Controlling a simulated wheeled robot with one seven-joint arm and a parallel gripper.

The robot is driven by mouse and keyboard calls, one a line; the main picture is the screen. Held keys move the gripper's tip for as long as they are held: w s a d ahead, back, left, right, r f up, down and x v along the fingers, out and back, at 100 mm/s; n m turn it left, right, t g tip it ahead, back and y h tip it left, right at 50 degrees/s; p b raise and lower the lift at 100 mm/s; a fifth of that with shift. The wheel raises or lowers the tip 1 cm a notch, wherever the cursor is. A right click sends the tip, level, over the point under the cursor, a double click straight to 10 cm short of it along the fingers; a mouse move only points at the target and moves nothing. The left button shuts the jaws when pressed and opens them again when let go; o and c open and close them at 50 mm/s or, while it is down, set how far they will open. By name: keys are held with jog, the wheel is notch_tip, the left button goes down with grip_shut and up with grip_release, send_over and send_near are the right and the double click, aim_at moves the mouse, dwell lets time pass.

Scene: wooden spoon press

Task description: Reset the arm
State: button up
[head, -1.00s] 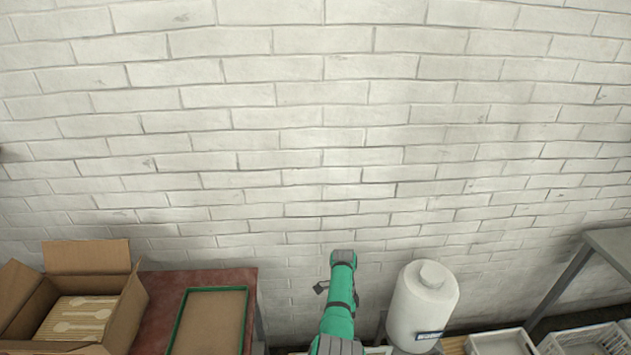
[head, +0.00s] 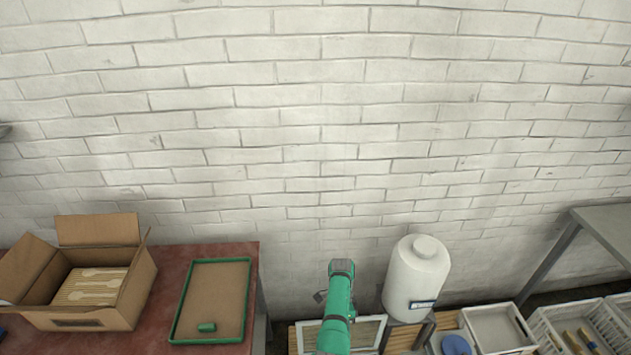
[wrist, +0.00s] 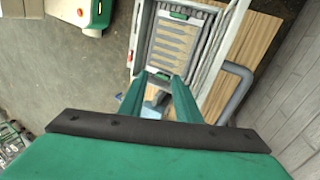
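My gripper (wrist: 159,80) shows in the wrist view as two green fingers with a clear gap between them. It is open, and nothing shows held between the fingertips. In the head view my green arm rises at the lower centre, and the gripper is out of that picture.
A cardboard box (head: 90,318) with wooden spoons (head: 92,288) and a green-rimmed tray (head: 247,300) stand on a red table (head: 170,262) at left. A white tank (head: 415,282) stands right of my arm. Crates (head: 497,328) and a grey table (head: 610,222) lie further right.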

jog(key=s+f+n+t, duration=0.4)
jog(key=s+f, duration=0.5)
jog(key=f, duration=0.6)
jog(key=s+a+n+t+h, duration=0.15)
jog(key=s+n+t, duration=0.3)
jog(key=s, duration=0.85)
jog(key=s+a+r+n+t+y, duration=0.1)
jog(key=s+a+r+n+t, duration=0.15)
jog(key=s+r, duration=0.45)
jog(key=s+a+r+n+t, duration=0.2)
jog(key=s+r+t, duration=0.3)
jog(key=r, duration=0.5)
jog(key=s+a+r+n+t, duration=0.1)
jog(key=s+r, duration=0.2)
jog(key=r, duration=0.6)
jog(key=s+a+r+n+t+y, duration=0.1)
jog(key=s+r, duration=0.1)
jog(key=r, duration=0.7)
jog(key=s+a+r+n+t, duration=0.1)
jog(key=s+r, duration=0.2)
jog(key=r, duration=0.6)
jog(key=shift+s+a+t, duration=0.3)
jog(key=shift+a, duration=0.1)
jog(key=shift+f, duration=0.1)
